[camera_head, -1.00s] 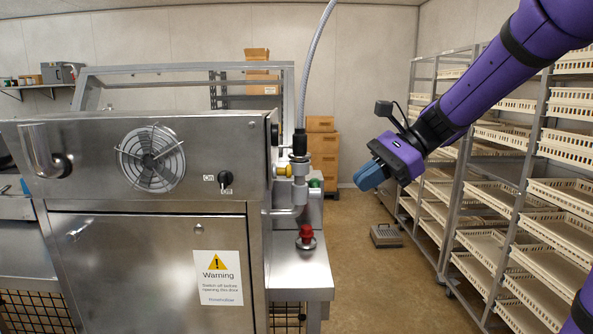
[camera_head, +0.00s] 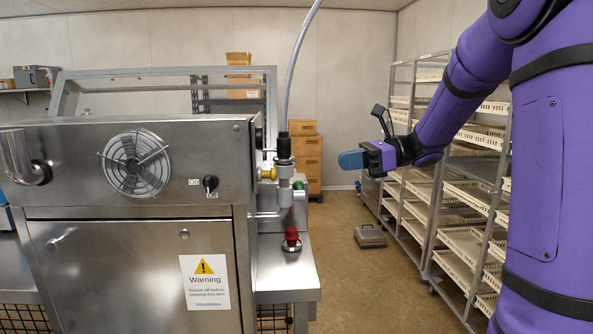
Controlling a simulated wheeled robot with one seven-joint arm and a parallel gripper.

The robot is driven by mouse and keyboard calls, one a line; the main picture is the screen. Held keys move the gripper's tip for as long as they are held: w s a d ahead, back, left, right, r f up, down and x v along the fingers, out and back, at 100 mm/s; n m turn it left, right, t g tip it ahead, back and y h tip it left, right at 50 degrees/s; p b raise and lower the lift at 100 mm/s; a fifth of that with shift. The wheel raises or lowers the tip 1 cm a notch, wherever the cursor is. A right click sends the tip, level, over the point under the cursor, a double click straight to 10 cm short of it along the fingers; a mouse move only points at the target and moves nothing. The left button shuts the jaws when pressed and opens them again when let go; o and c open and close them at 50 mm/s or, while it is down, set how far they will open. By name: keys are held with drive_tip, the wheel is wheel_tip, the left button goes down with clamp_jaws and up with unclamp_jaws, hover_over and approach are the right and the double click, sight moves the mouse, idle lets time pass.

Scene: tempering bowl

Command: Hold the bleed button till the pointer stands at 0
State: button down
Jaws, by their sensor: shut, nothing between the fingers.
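My gripper (camera_head: 346,160) has blue fingers that are shut and empty, pointing left in open air. It is right of the steel machine (camera_head: 120,160), apart from it. A red knob or button (camera_head: 291,234) stands on a round base on the machine's side shelf, below and left of my gripper. A vertical fitting with a black top (camera_head: 284,148) has a yellow part (camera_head: 268,173) at its left and a green part (camera_head: 299,186) at its right. I cannot tell which part is the bleed button. No dial or pointer can be made out.
A grey hose (camera_head: 298,60) rises from the fitting. The side shelf (camera_head: 290,275) juts out from the machine. A tray rack (camera_head: 455,190) stands at the right, and a grey box (camera_head: 370,236) lies on the floor. The air between gripper and fitting is clear.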

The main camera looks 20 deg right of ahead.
drive_tip(key=x, duration=1.4)
drive_tip(key=shift+x, duration=1)
drive_tip(key=shift+a+r, duration=0.15)
drive_tip(key=shift+r, duration=0.05)
idle(1.2)
drive_tip(key=v, duration=1.4)
idle(0.3)
